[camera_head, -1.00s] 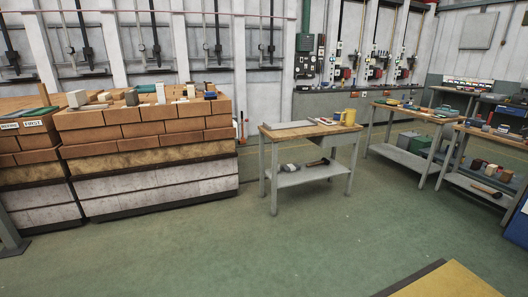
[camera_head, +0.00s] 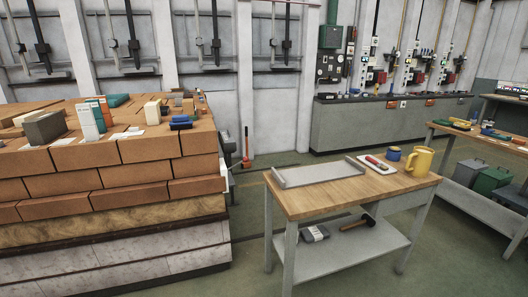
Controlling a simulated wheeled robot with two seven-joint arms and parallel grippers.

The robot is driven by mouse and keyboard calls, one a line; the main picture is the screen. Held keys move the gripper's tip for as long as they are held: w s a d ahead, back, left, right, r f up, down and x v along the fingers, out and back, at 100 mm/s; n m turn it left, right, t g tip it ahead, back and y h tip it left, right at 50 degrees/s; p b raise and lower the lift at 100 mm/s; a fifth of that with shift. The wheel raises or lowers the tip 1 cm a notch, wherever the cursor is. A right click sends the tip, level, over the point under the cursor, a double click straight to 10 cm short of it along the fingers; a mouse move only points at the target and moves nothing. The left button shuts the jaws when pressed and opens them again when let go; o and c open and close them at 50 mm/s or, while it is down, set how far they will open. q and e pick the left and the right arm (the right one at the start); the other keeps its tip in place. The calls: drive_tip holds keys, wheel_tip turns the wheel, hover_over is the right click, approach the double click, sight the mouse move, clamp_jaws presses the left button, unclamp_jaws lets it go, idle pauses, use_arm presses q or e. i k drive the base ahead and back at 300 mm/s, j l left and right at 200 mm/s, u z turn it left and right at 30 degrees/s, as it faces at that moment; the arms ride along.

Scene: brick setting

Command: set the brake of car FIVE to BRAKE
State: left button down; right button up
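No car marked FIVE can be made out in the head view, and no brake lettering is readable. On the back wall at the right stand several control stations (camera_head: 378,75) with small red, blue and black fittings. They are too small to tell what each one is. Black and grey levers (camera_head: 131,35) hang along the wall at the left. Neither of my grippers is in view.
A brick stack (camera_head: 150,180) with loose blocks on top fills the left. A wooden-topped workbench (camera_head: 330,199) with a tray, a yellow mug (camera_head: 404,167) and a lower shelf stands ahead at the right. Green floor (camera_head: 250,215) shows between them. Another bench (camera_head: 490,140) is at the right.

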sight(245, 160)
drive_tip(key=i+j+z, duration=0.1)
drive_tip(key=i+z, duration=0.2)
drive_tip(key=i, duration=0.2)
drive_tip(key=i+j+z, duration=0.3)
drive_tip(key=i, duration=0.2)
drive_tip(key=i+j+z, duration=0.3)
drive_tip(key=i, duration=0.2)
